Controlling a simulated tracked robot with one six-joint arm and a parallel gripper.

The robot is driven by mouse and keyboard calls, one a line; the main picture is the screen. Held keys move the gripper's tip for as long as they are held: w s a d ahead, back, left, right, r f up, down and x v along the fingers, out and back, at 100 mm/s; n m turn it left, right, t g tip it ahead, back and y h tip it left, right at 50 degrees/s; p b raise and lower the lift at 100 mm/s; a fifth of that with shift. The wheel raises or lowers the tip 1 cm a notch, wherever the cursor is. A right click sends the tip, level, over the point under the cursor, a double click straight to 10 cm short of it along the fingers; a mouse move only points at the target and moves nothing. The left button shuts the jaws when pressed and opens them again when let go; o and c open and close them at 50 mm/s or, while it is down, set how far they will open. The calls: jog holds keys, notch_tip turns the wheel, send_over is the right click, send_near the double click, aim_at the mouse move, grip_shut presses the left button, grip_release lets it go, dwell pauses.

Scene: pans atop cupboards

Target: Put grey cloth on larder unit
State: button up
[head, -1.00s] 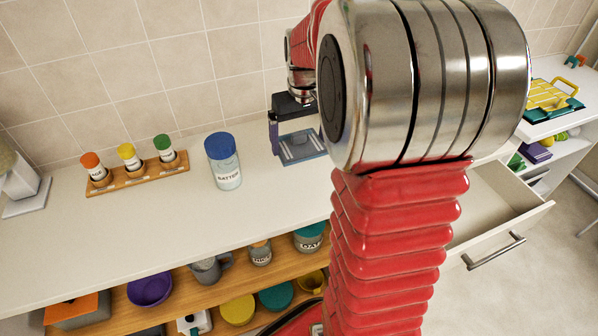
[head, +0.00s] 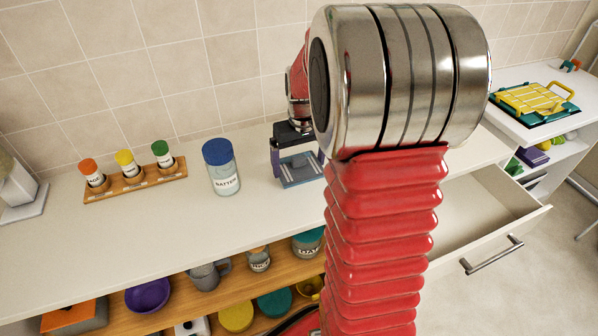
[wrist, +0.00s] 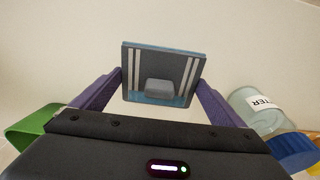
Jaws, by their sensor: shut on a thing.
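The grey cloth (head: 302,171) is a flat blue-grey square with pale stripes, right of the batter jar in the head view. The wrist view shows the cloth (wrist: 140,60) too, with a raised grey block at its middle. My gripper (wrist: 160,88) has its purple fingers closed on the cloth's two sides. In the head view my gripper (head: 297,158) is over the white worktop (head: 110,235) of a unit with open shelves; no label shows which unit is the larder. I cannot tell whether the cloth touches the worktop. My arm hides the area to its right.
The batter jar (head: 222,168) with a blue lid stands close left of the cloth. A wooden rack (head: 136,179) with three small jars is farther left. An open drawer (head: 490,215) juts out at right. Free worktop lies in front of the jars.

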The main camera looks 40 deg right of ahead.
aim_at(299, 167)
jog(key=shift+f, duration=1.85)
jog(key=shift+f, duration=0.1)
jog(key=o, duration=1)
jog(key=r, duration=0.3)
jog(key=s+r, duration=0.1)
jog(key=r, duration=0.7)
jog(key=shift+s+a+r, duration=0.15)
jog(key=shift+a+r, duration=0.05)
jog(key=shift+s+r, duration=0.1)
jog(key=shift+r, duration=0.3)
